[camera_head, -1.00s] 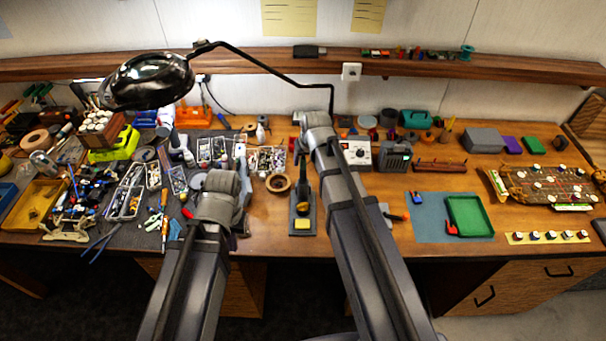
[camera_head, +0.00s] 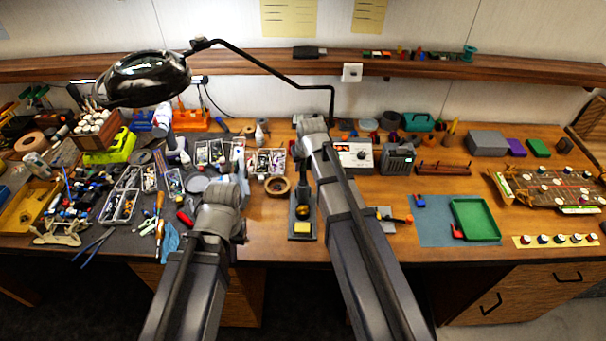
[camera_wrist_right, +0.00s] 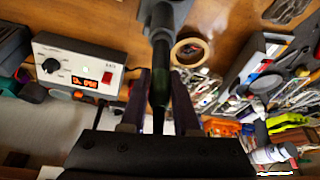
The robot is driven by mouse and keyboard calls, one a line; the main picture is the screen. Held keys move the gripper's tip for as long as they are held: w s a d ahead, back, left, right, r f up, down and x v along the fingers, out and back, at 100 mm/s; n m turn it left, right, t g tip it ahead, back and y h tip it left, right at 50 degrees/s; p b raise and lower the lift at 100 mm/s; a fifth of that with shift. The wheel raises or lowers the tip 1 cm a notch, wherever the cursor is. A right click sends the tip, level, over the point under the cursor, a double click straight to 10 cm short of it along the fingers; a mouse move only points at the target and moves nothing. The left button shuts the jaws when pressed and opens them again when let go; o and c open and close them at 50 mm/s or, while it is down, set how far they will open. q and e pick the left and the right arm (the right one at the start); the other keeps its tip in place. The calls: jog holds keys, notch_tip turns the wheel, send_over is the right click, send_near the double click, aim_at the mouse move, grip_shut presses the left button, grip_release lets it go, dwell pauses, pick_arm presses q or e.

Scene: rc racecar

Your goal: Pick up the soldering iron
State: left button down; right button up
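The soldering iron (camera_wrist_right: 160,85) has a dark green handle and shows in the right wrist view, lying between the fingers of my right gripper (camera_wrist_right: 160,98). The fingers are close on both sides of the handle; I cannot tell whether both touch it. The iron's upper end in that view meets the grey stand (camera_wrist_right: 174,12).
A white soldering station (camera_head: 355,155) with a display is right of the stand, also in the right wrist view (camera_wrist_right: 78,65). A tape roll (camera_head: 277,186) is close on the left. The left desk is crowded with tools. A green tray (camera_head: 476,238) is at right.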

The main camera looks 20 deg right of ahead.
grip_shut()
jog(key=shift+r, duration=0.15)
